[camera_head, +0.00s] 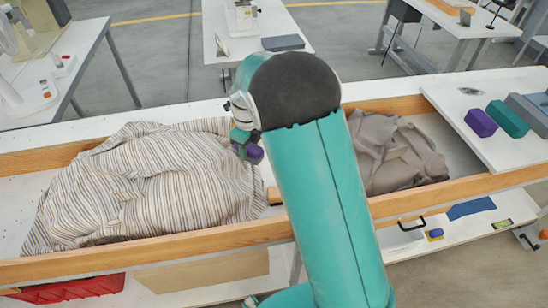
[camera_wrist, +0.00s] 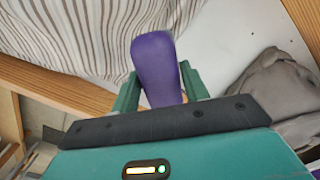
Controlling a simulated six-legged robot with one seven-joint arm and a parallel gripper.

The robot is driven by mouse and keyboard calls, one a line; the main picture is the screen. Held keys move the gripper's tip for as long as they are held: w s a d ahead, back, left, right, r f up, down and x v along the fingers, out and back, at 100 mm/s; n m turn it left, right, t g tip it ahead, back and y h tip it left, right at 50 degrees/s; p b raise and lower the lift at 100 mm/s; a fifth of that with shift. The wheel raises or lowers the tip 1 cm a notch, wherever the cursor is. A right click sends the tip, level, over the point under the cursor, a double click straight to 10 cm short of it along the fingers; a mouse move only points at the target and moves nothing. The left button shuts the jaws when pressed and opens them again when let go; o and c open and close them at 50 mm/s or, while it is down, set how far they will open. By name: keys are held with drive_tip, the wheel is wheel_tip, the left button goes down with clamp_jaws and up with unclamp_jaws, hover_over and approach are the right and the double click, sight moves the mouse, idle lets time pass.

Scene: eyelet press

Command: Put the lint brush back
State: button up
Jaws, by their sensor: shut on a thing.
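My gripper (camera_wrist: 160,84) is shut on a rounded purple thing (camera_wrist: 155,58), which looks like the lint brush. Its long end points away from me between the two green fingers. In the head view my gripper (camera_head: 243,138) hangs above the right edge of the striped cloth, and the purple end (camera_head: 254,154) shows below it. My arm hides part of the gripper and the middle of the trough. I cannot tell whether the purple thing touches the cloth. No marked resting place for the brush is clear.
A striped cloth (camera_head: 150,180) fills the trough's left part; a grey-brown cloth (camera_head: 395,150) lies right. Wooden rails (camera_head: 150,250) edge the trough. On the right white board (camera_head: 465,98) stand a purple block (camera_head: 480,122), a green block (camera_head: 508,119) and a grey block (camera_head: 530,112).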

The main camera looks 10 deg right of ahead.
drive_tip(key=shift+w+f, duration=0.1)
drive_tip(key=shift+f, duration=0.05)
drive_tip(key=w+d+f, duration=0.8)
drive_tip(key=d, duration=0.1)
drive_tip(key=shift+w+d+f, duration=0.15)
drive_tip(key=shift+w+f, duration=0.2)
drive_tip(key=shift+w, duration=0.05)
drive_tip(key=shift+w+d+f, duration=0.25)
drive_tip(key=shift+d+f, duration=0.05)
drive_tip(key=shift+f, duration=0.15)
drive_tip(key=shift+d+f, duration=0.1)
drive_tip(key=shift+f, duration=1.5)
drive_tip(key=shift+f, duration=0.15)
drive_tip(key=o, duration=1)
drive_tip(key=shift+c, duration=0.2)
